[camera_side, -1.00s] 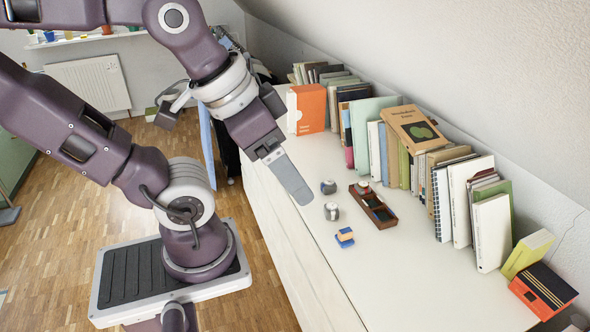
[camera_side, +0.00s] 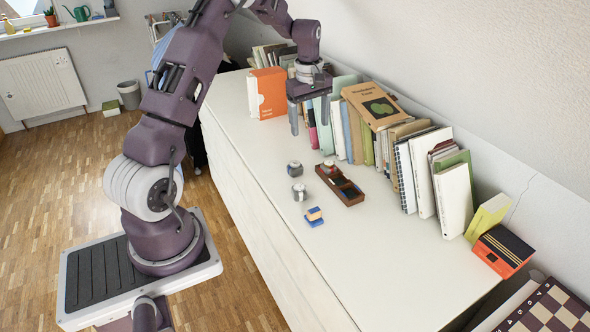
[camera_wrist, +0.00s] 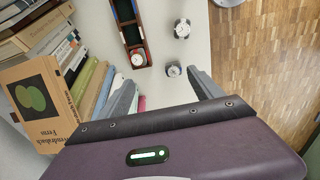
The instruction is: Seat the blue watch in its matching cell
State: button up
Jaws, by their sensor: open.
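Two round watches stand on the white top. One with a bluish-grey band (camera_side: 294,167) is nearer my gripper and also shows in the wrist view (camera_wrist: 173,69). The other is grey (camera_side: 299,191), also in the wrist view (camera_wrist: 182,28). Which one is the blue watch is hard to tell. The brown box (camera_side: 352,198) has several cells with coloured linings; a watch with red (camera_side: 328,165) is at its end near my gripper, also in the wrist view (camera_wrist: 138,58). My gripper (camera_side: 310,127) is open and empty, pointing down above the top, beyond the watches, apart from them.
A blue and yellow block-like item (camera_side: 314,216) lies in front of the box. The near part of the white top (camera_side: 400,270) is clear.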

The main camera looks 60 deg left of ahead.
aim_at(295, 163)
jog(key=a+f+n, duration=0.1)
jog(key=a+f, duration=0.1)
jog(key=f, duration=0.1)
jog(key=a+f+n, duration=0.1)
jog(key=a+f, duration=0.1)
jog(key=f, duration=0.1)
jog(key=s+a+f+n, duration=0.1)
jog(key=a+f, duration=0.1)
jog(key=f, duration=0.1)
jog(key=shift+f+g, duration=0.35)
jog(key=shift+g, duration=0.05)
jog(key=f, duration=0.6)
jog(key=shift+s+d+f, duration=0.1)
jog(key=shift+s+f, duration=0.1)
jog(key=shift+f, duration=0.2)
jog(key=c, duration=1.6)
notch_tip(295, 163, up, 9)
jog(key=w+d+r+m, duration=0.2)
jog(key=w+d+m, duration=0.3)
jog(key=d+m, duration=0.3)
jog(key=w+d+m, duration=0.3)
jog(key=d+m, duration=0.7)
jog(key=f, duration=0.9)
jog(key=shift+w+f, duration=0.2)
jog(key=shift+f, duration=0.15)
